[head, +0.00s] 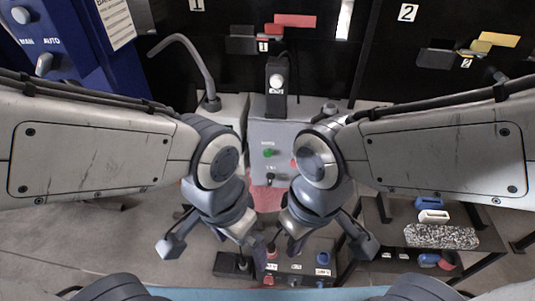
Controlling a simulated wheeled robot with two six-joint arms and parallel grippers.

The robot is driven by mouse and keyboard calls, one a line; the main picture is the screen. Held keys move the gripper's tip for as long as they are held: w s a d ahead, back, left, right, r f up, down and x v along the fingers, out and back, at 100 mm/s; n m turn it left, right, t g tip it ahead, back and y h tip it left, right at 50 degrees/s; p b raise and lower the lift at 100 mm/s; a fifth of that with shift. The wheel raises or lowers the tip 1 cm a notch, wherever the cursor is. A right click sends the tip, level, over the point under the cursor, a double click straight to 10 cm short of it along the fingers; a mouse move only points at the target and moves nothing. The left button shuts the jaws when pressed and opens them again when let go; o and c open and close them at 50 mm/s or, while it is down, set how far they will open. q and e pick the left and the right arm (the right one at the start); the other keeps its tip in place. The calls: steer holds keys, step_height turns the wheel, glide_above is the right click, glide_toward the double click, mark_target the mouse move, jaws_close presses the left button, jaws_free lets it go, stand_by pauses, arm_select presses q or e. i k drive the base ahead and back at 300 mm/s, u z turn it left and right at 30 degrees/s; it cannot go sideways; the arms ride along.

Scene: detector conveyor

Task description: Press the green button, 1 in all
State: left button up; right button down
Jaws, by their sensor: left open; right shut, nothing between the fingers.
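The green button (268,153) is a small round knob on the sloping face of a grey control panel (262,136), in the middle of the head view. It shows between my two wrists, uncovered. My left gripper (256,243) is open and points down below the panel in the picture, apart from the button. My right gripper (293,246) is shut with nothing in it, just to its right, also apart from the button. Both are small and partly hidden by my own wrists.
A red button (293,163) shows partly behind my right wrist. A black switch (270,178) sits below the green button. Low down is a dark labelled box (308,270). A blue cabinet (68,38) stands left; a shelf (470,218) with blocks is right.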

mark_target(266, 153)
steer(key=u, duration=1.25)
steer(key=k, duration=1)
steer(key=z, duration=0.85)
steer(key=i, duration=0.5)
